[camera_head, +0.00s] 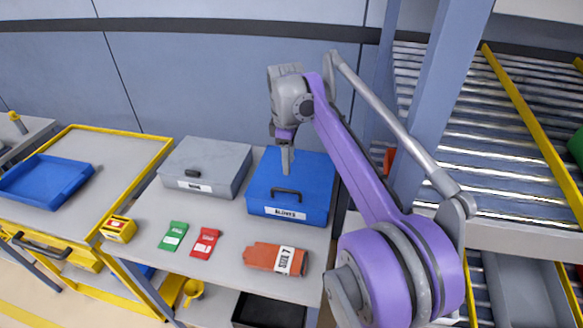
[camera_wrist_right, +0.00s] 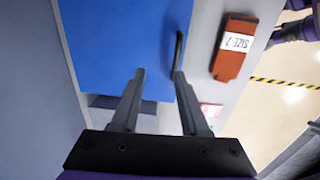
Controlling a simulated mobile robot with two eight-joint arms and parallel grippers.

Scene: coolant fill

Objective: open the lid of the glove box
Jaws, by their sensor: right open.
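The glove box is a blue box (camera_head: 318,175) with a white label on its front and a dark handle (camera_head: 286,193) at the front of its lid. Its lid is shut. The blue lid also fills much of the right wrist view (camera_wrist_right: 125,35). My right gripper (camera_head: 287,170) points down over the lid, just behind the handle in the head view. In the wrist view its fingers (camera_wrist_right: 158,74) are apart with nothing between them, and the handle (camera_wrist_right: 178,50) shows beside one fingertip; I cannot tell whether they touch. My left gripper is not in view.
A grey box (camera_head: 207,165) stands left of the blue box on the grey table. An orange packet (camera_head: 275,258), a red packet (camera_head: 205,243) and a green packet (camera_head: 173,236) lie in front. A yellow cart with a blue tray (camera_head: 45,180) stands left, a roller rack (camera_head: 480,140) right.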

